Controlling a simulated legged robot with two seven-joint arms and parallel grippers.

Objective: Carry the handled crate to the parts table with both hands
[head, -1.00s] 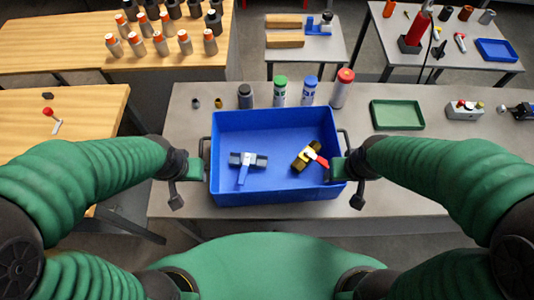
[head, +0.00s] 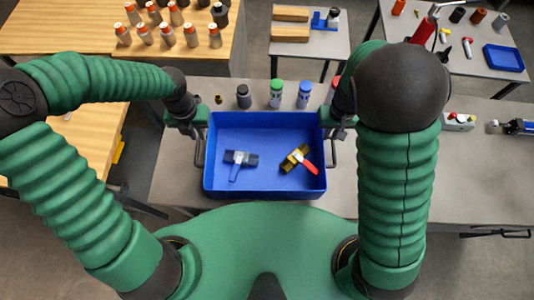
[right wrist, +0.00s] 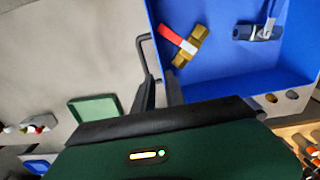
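The blue crate (head: 265,185) sits on the grey table, with a dark handle on its left side (head: 198,153) and one on its right (head: 333,152). It holds a dark fitting with a grey-blue lever (head: 240,160) and a brass fitting with a red lever (head: 298,158). My left gripper (head: 190,128) is at the crate's back left corner; its fingers are too small to read. My right gripper (head: 338,130) is at the back right corner, partly hidden by my arm. In the right wrist view its fingers (right wrist: 159,88) are apart, close to the handle (right wrist: 145,55) and crate wall.
Bottles (head: 276,95) stand behind the crate on the grey table (head: 385,195). A green tray (right wrist: 95,108) lies to its right. Another table (head: 310,48) with wooden blocks stands behind, one with a blue tray (head: 503,58) back right, and a wooden bench (head: 60,30) back left.

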